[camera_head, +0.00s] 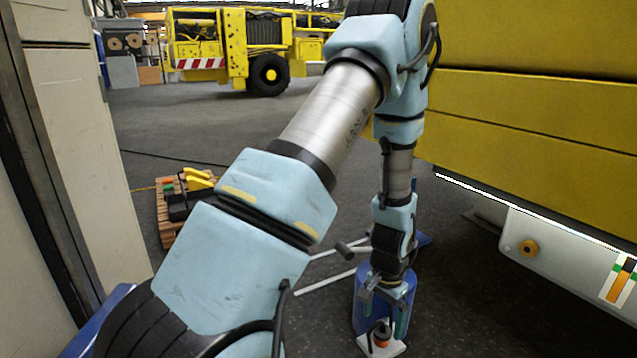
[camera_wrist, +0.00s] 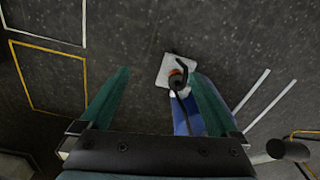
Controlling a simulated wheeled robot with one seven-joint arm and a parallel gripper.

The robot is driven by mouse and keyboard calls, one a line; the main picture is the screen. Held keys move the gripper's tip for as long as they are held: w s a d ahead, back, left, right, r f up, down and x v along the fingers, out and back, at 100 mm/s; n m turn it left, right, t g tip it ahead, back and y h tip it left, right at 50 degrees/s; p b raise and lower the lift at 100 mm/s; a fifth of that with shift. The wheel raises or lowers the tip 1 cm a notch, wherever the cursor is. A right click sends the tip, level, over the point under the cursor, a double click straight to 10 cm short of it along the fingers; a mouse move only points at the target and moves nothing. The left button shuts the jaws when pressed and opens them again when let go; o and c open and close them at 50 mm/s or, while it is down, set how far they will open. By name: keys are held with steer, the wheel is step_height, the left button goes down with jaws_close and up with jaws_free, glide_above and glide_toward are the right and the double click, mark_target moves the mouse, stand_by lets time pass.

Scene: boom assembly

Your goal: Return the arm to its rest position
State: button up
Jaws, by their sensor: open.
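My arm reaches forward and bends down, so that my gripper (camera_head: 384,318) hangs low over the dark floor in the head view. In the wrist view the two green fingers of my gripper (camera_wrist: 160,88) stand wide apart with nothing held between them. A white plate (camera_wrist: 166,72) with an orange and black part (camera_wrist: 177,78) on it lies beyond the fingers, nearer the right one. The same orange and black part (camera_head: 381,334) shows below the fingers in the head view. I cannot tell whether the fingers touch it.
A blue drum-like object (camera_head: 368,284) stands by my gripper. A large yellow machine body (camera_head: 540,100) is close on the right. A pale cabinet (camera_head: 85,150) stands at left. A wooden pallet with tools (camera_head: 170,222) sits on the floor. A yellow vehicle (camera_head: 235,48) is far back.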

steer(key=s+a+r+n+t+p, duration=0.1)
steer(key=s+a+r+n, duration=0.2)
steer(key=a+r+n, duration=1.25)
steer(key=a+r+m+p, duration=0.2)
steer(key=r+m+p, duration=0.1)
steer(key=r+p, duration=1.3)
steer(key=a+r+m+p, duration=0.3)
steer(key=r+p, duration=1.4)
steer(key=r, duration=0.7)
steer(key=shift+w+a+m, duration=0.25)
steer(key=shift+a+m, duration=0.1)
steer(key=shift+r, duration=0.1)
